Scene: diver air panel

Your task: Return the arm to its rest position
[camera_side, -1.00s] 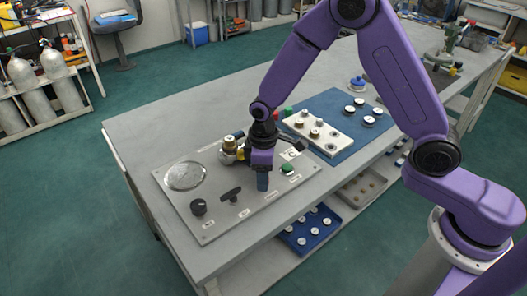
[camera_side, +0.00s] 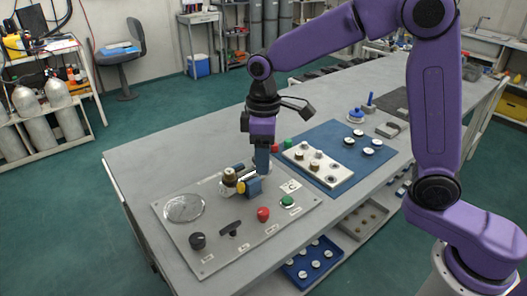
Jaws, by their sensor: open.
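My gripper (camera_side: 262,160) points straight down above the back part of the grey air panel (camera_side: 225,255). Its fingers are open, with nothing seen between them. Behind and below it on the panel stand a brass fitting (camera_side: 230,176) and a blue-and-yellow part (camera_side: 252,187); I cannot tell whether the fingertips touch the blue-and-yellow part. A red button (camera_side: 263,214), a green button (camera_side: 287,202), a black T-handle (camera_side: 231,228), a black knob (camera_side: 198,240) and a round gauge (camera_side: 184,207) show on the panel.
A blue mat (camera_side: 345,135) carries a white block (camera_side: 318,160) with several fittings, plus loose round parts. A blue tray (camera_side: 312,262) sits on the shelf below. The bench's left top (camera_side: 150,150) is clear.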

